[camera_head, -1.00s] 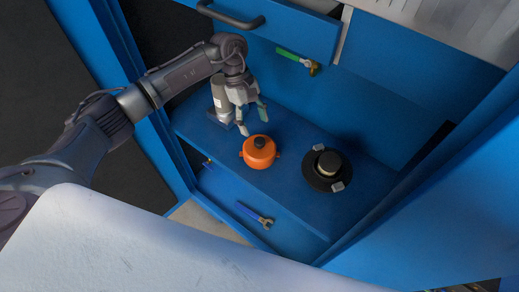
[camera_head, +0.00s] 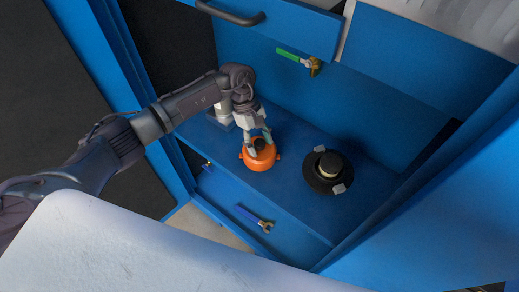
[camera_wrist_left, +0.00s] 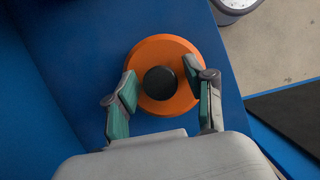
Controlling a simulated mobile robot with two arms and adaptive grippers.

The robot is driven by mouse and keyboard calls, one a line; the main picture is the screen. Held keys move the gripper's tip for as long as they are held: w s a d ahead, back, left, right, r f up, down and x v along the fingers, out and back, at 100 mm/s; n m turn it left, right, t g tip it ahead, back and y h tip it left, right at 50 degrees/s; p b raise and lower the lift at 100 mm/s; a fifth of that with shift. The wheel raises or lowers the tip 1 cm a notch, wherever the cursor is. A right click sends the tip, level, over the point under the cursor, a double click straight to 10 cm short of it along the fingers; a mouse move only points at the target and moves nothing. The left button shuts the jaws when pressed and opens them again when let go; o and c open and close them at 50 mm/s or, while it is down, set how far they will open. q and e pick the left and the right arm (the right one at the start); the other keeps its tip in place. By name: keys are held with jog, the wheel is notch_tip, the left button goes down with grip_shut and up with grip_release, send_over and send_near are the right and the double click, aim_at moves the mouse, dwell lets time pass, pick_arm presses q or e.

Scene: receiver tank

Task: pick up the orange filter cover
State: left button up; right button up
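The orange filter cover (camera_head: 260,163) is round with a black knob and sits upright on the blue shelf. It also shows in the left wrist view (camera_wrist_left: 154,51), with its black knob (camera_wrist_left: 160,83) in the middle. My left gripper (camera_head: 259,142) is just above the cover and hides part of it in the head view. In the left wrist view my left gripper (camera_wrist_left: 164,80) is open, with one green-padded finger on each side of the knob, both apart from it. I cannot tell how high the fingertips are above the cover. My right gripper is not in view.
A black round part with a pale centre (camera_head: 325,176) stands right of the cover on the blue shelf (camera_head: 290,190). A grey cylinder (camera_head: 222,110) stands behind left. Valves with green (camera_head: 288,54) and blue (camera_head: 248,214) handles are above and below. Blue cabinet walls flank the shelf.

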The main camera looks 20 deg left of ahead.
pick_arm(q)
grip_shut()
